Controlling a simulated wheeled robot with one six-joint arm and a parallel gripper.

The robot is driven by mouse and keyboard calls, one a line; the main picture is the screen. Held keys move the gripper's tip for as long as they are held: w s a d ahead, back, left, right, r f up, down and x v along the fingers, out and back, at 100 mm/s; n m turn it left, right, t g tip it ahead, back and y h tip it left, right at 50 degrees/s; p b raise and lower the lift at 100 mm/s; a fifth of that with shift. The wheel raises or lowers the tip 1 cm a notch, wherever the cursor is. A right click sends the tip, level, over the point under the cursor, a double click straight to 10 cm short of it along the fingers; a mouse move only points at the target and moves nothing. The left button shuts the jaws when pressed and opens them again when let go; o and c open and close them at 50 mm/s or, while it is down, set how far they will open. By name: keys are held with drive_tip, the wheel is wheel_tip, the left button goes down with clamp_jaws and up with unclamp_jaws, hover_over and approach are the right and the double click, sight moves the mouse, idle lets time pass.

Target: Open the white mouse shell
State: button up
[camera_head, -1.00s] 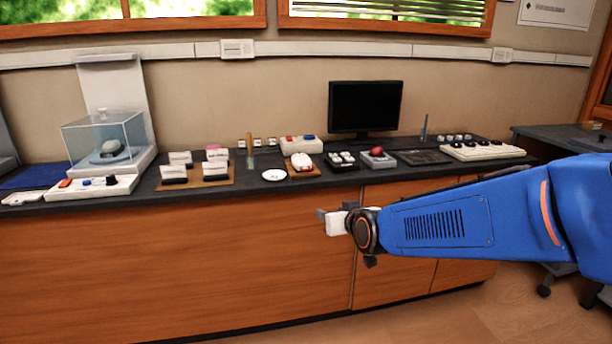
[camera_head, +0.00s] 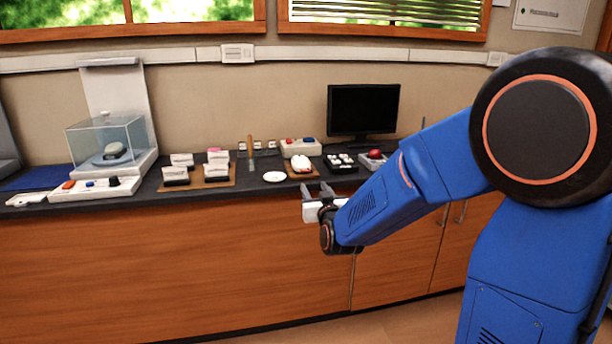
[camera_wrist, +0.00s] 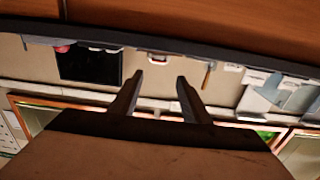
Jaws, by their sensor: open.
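The white mouse shell (camera_head: 300,163) sits on a small brown board (camera_head: 290,175) on the dark counter in the head view. It looks closed, but it is small there. My gripper (camera_head: 318,187) is in front of the counter edge, a little below and to the right of the mouse in the picture. Its two fingers are apart with nothing between them. In the wrist view, which is upside down, the open gripper (camera_wrist: 158,80) points toward the counter and wall; I cannot make out the mouse there.
A white box with red and blue buttons (camera_head: 300,147) stands behind the mouse. A white dish (camera_head: 274,177) lies to its left, a black tray (camera_head: 341,163) to its right. A monitor (camera_head: 363,108) stands behind. The counter's front edge lies between my gripper and the mouse.

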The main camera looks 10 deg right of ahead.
sight(305, 172)
drive_tip(key=w, duration=1.2)
drive_tip(key=shift+w, duration=0.4)
clamp_jaws()
drive_tip(key=shift+d, duration=0.1)
